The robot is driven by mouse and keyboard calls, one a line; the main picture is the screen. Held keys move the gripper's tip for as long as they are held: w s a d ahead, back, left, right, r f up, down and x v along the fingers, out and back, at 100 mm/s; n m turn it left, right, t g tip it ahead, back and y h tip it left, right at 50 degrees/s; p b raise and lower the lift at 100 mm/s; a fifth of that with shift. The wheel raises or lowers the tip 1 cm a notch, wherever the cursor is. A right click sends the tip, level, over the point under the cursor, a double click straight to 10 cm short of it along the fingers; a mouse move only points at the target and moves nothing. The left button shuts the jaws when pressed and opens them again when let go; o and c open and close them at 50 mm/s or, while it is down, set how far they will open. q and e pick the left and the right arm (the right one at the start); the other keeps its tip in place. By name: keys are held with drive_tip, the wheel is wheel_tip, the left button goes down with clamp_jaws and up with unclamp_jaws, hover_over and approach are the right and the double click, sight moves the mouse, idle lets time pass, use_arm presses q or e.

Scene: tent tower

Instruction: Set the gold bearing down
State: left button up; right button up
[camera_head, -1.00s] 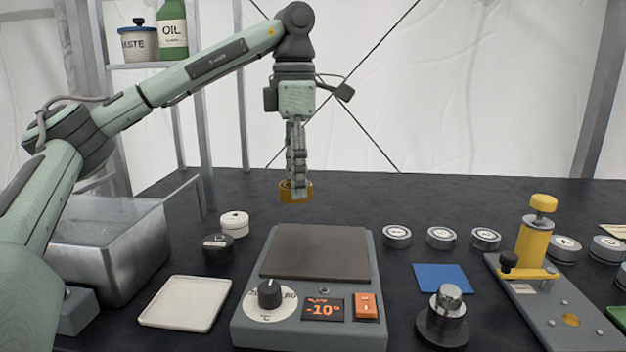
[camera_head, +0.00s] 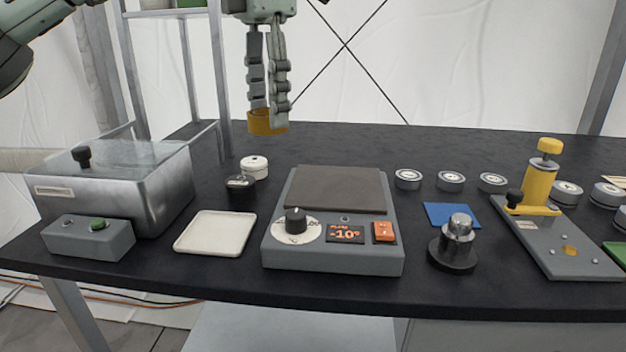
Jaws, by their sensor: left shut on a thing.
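The gold bearing (camera_head: 266,123) is a short gold ring held in the air above the rear of the black table. My left gripper (camera_head: 268,108) points down and is shut on it. The fingertips partly cover the ring. The bearing is behind and left of the grey hot plate device (camera_head: 334,256), clear of the table surface. My right gripper is not in view.
A white tray (camera_head: 214,234), a black jar (camera_head: 240,186) and a white jar (camera_head: 254,168) stand left of the device. A metal box (camera_head: 165,200) is further left. A dark post (camera_head: 454,252), a blue pad (camera_head: 436,214), round tins (camera_head: 407,179) and a yellow press (camera_head: 541,182) are at right.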

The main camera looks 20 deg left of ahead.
use_arm(q)
hover_over(337, 184)
drive_tip(key=f, duration=0.6)
drive_tip(key=shift+s+a, duration=0.2)
drive_tip(key=shift+w+d+f, duration=0.15)
drive_tip(key=shift+w+f, duration=0.05)
drive_tip(key=shift+f, duration=0.05)
wheel_tip(337, 184, down, 4)
drive_tip(key=shift+r, duration=0.2)
drive_tip(key=shift+f, duration=0.25)
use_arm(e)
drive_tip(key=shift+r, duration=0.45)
use_arm(q)
drive_tip(key=shift+f, duration=0.1)
drive_tip(key=shift+f, duration=0.1)
drive_tip(key=o, duration=1.3)
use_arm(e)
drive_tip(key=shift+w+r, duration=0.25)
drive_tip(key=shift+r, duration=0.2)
